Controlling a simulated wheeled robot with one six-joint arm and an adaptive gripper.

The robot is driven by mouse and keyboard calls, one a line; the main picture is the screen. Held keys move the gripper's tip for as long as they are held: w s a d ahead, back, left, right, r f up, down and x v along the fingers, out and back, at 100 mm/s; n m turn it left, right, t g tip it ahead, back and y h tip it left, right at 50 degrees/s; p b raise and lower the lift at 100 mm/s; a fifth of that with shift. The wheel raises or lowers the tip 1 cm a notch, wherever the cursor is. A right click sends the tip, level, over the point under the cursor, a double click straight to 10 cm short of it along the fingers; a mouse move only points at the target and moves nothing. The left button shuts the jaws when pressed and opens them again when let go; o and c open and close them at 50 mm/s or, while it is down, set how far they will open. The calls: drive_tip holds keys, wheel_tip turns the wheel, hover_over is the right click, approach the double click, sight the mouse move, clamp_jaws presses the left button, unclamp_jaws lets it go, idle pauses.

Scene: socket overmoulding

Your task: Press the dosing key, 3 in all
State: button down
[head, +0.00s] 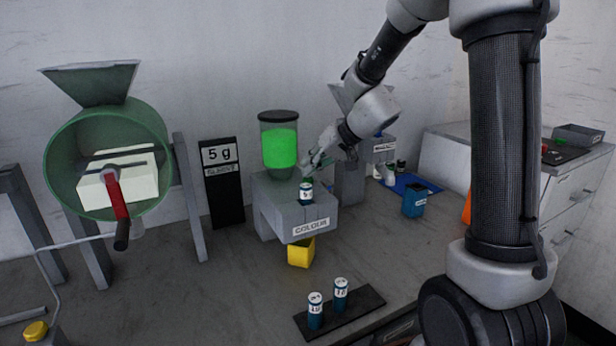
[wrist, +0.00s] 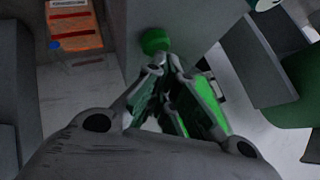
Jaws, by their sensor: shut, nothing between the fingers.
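The grey doser labelled COLOUR (head: 311,226) stands mid-bench, with a clear hopper of green material (head: 280,147) on top. In the wrist view a round green key (wrist: 155,41) shows on a grey face, just beyond my fingertips. My gripper (wrist: 166,72) is shut and empty, pointing at this key; whether the tips touch it I cannot tell. In the head view my gripper (head: 309,164) is beside the hopper, above a small labelled can (head: 306,190) at the doser's top; the key is not clear there. A yellow cup (head: 300,252) is under the doser.
A sign reading 5 g (head: 220,156) stands left of the doser. A green drum (head: 150,118) on a stand is further left. A blue cup (head: 414,199) is at the right.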

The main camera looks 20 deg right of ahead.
drive_tip(key=shift+r, duration=1)
drive_tip(key=shift+r, duration=2.55)
wheel_tip(320, 180, up, 4)
drive_tip(key=shift+f, duration=0.15)
drive_tip(key=shift+f, duration=0.1)
drive_tip(key=shift+f, duration=4.35)
